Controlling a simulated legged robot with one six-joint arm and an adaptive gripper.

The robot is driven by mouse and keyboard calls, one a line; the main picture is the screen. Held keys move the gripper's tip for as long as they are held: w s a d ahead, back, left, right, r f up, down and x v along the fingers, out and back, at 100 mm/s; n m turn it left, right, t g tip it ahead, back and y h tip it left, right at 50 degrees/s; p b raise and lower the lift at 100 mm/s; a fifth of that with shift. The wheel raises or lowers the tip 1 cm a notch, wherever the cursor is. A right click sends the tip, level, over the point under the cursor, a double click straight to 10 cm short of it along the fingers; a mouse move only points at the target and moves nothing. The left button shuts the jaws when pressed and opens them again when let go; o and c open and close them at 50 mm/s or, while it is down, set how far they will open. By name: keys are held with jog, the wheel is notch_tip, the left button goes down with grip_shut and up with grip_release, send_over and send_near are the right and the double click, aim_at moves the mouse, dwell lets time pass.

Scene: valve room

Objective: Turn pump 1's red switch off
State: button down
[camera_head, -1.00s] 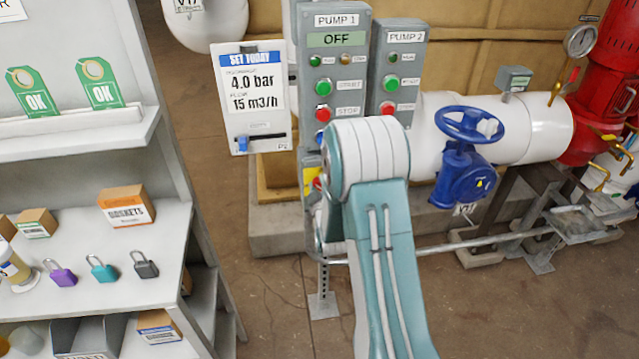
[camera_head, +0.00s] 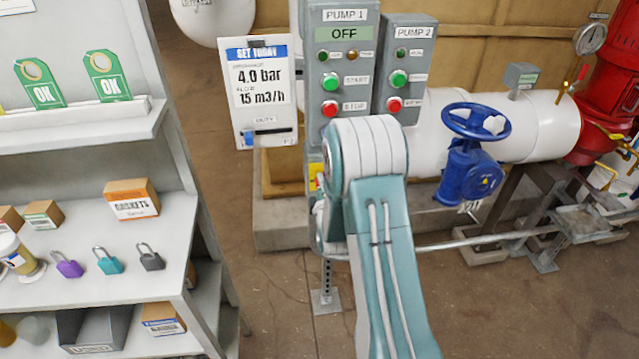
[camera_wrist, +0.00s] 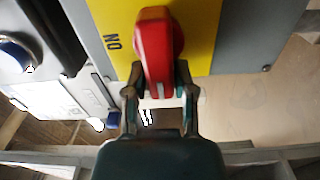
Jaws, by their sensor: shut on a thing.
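Pump 1's grey panel (camera_head: 320,75) stands in the head view, with OFF on its green display (camera_head: 344,34). In the wrist view, the red switch (camera_wrist: 157,48) sits on a yellow plate (camera_wrist: 205,25). The word ON shows upside down at the plate's left. The red handle runs lengthwise in the picture, between the two fingers of my gripper (camera_wrist: 158,95), which is shut on it. In the head view, my arm hides the gripper and most of the switch area; only a strip of the yellow plate shows beside the arm.
Pump 2's panel (camera_head: 406,60) stands close on the right. A SET TODAY board (camera_head: 258,110) hangs at left. A blue valve wheel (camera_head: 476,122) and white pipe (camera_head: 540,130) are right of my arm. A shelf (camera_head: 150,240) with padlocks and boxes fills the left side.

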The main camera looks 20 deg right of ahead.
jog(key=shift+s+d+f, duration=0.2)
jog(key=shift+d+f, duration=0.05)
jog(key=shift+f, duration=0.2)
jog(key=c, duration=0.5)
grip_release()
jog(key=shift+c, duration=0.2)
jog(key=shift+o, duration=0.2)
jog(key=shift+d+r, duration=0.15)
jog(key=shift+d, duration=0.1)
jog(key=shift+s+a, duration=0.15)
jog(key=v, duration=1.1)
jog(key=shift+s, duration=0.25)
jog(key=shift+a, duration=0.1)
